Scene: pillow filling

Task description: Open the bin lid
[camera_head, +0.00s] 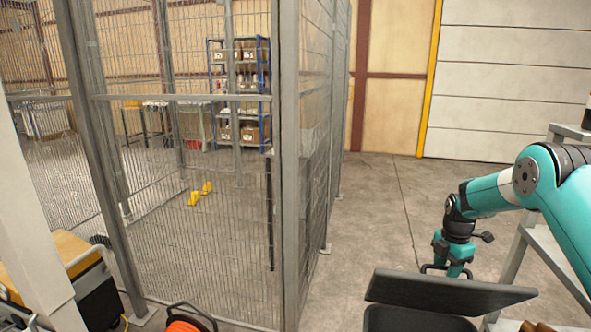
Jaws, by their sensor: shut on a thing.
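The bin (415,321) is dark grey and stands at the bottom edge of the view, with only its top part showing. Its dark lid (450,292) is tilted up from the bin's rim. My gripper (446,272), at the end of the teal arm, points down behind the lid's upper edge. It is shut on the lid at that edge. The fingertips and the exact grip are partly hidden by the lid.
A grey wire-mesh fence with a post (287,180) stands left of the bin. A grey shelf rack (515,255) is close on the right, beside my arm. An orange reel (186,324) lies at the bottom left. The concrete floor (375,215) behind the bin is clear.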

